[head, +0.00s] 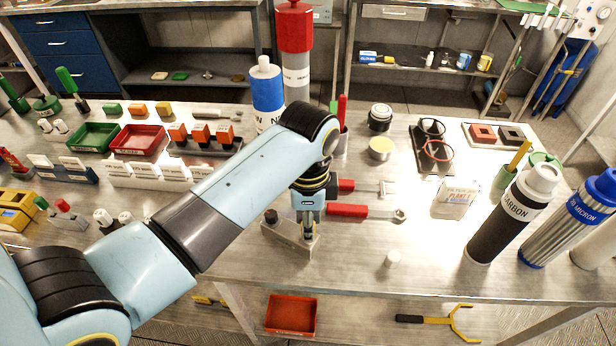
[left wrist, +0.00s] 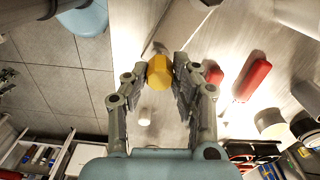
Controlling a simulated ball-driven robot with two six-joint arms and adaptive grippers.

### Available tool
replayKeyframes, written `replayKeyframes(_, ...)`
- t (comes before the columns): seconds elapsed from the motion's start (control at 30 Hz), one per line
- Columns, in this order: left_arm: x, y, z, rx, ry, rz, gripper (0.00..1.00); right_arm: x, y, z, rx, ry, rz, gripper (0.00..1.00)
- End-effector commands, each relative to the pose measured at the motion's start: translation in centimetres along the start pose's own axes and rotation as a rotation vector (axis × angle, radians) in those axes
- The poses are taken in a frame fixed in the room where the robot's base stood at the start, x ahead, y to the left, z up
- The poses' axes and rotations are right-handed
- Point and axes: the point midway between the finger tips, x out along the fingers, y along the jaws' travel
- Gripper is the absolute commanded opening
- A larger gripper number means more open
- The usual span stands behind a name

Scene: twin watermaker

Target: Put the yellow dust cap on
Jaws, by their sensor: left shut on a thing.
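The yellow dust cap (left wrist: 159,73) sits between the fingertips of my left gripper (left wrist: 160,70) in the left wrist view, and the fingers are closed on its sides. In the head view my left gripper (head: 308,228) points down at a small grey metal block (head: 289,242) near the table's front edge. A black knob (head: 270,216) stands on the left part of this block. The fingers hide most of the cap there, and I cannot tell whether it touches the block. My right gripper is not in view.
Red-handled tools (head: 346,211) lie just right of my left gripper. A small white cap (head: 393,258) lies on the bare front of the table. Tall filter cartridges, including a black one (head: 497,222), stand at the right. Trays and small parts fill the left side.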

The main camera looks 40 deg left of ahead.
Motion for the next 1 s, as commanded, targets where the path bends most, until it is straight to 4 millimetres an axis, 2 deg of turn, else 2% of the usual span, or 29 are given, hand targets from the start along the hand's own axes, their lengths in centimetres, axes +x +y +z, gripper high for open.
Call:
replayKeyframes(0.73,1.9,0.0,0.0,0.000,0.000,0.000,0.15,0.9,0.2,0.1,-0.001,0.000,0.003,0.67)
replayKeyframes(0.77,1.9,0.0,0.0,0.000,0.000,0.000,0.28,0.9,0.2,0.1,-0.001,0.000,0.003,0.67)
replayKeyframes(0.8,1.9,0.0,0.0,0.000,0.000,0.000,0.34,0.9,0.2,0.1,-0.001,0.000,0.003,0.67)
replayKeyframes(0.93,1.8,0.0,0.0,0.000,0.000,0.000,0.51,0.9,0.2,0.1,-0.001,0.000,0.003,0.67)
replayKeyframes(1.0,1.8,0.0,0.0,0.000,0.000,0.000,0.53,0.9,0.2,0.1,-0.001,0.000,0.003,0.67)
